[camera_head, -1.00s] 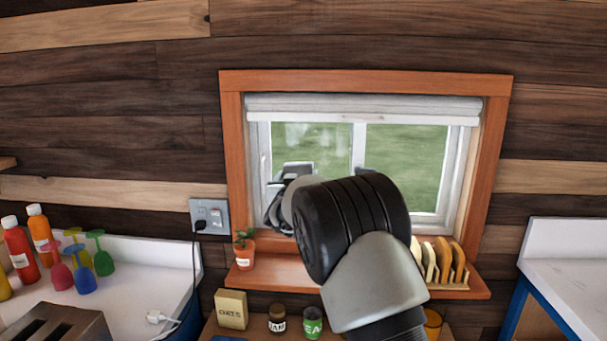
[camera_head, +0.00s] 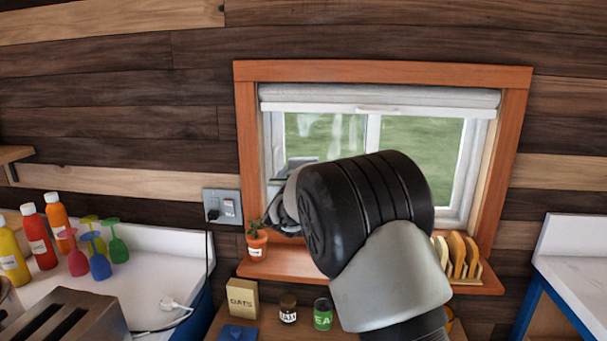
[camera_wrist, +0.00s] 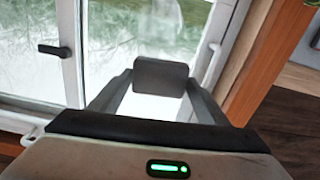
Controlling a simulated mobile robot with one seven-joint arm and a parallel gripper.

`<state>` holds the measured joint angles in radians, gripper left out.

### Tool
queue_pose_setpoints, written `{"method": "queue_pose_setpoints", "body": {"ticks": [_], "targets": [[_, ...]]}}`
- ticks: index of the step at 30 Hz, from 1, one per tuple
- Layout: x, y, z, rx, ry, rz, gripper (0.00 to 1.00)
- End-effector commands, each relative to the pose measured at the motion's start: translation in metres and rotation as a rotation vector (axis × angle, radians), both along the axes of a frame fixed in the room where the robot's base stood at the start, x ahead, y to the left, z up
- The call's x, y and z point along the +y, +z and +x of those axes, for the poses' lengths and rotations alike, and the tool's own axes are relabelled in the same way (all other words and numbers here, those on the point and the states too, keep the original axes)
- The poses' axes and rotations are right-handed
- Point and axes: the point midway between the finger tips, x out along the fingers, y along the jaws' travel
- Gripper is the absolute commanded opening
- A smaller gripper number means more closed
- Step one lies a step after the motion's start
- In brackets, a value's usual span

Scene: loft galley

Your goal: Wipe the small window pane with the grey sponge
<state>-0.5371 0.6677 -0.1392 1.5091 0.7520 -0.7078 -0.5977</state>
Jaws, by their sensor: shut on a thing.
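The window pane (camera_head: 315,130) with whitish streaks is the left half of the window in the head view. In the wrist view the glass (camera_wrist: 110,30) also carries pale smears. My gripper (camera_wrist: 160,85) is shut on the grey sponge (camera_wrist: 160,75), a small dark grey block between the fingertips. The sponge is in front of the glass, near the white frame on the right of the wrist view; I cannot tell if it touches.
A potted plant (camera_head: 257,240) stands on the wooden sill (camera_head: 290,262), close below my gripper. A rack of wooden boards (camera_head: 458,255) stands at the sill's right end. A dark window handle (camera_wrist: 54,50) projects from the frame. An oats box (camera_head: 242,298) and jars sit below.

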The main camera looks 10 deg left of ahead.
Motion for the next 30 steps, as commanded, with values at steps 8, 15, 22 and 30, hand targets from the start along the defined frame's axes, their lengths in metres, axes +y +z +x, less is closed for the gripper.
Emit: {"method": "queue_pose_setpoints", "body": {"ticks": [8,15,22,30], "targets": [[0.001,0.000,-0.017,-0.001,0.000,0.000,0.52],[0.001,0.000,-0.017,-0.001,0.000,0.000,0.52],[0.002,-0.001,-0.034,0.000,0.001,0.001,0.52],[0.002,0.000,-0.047,0.000,0.000,0.001,0.52]]}}
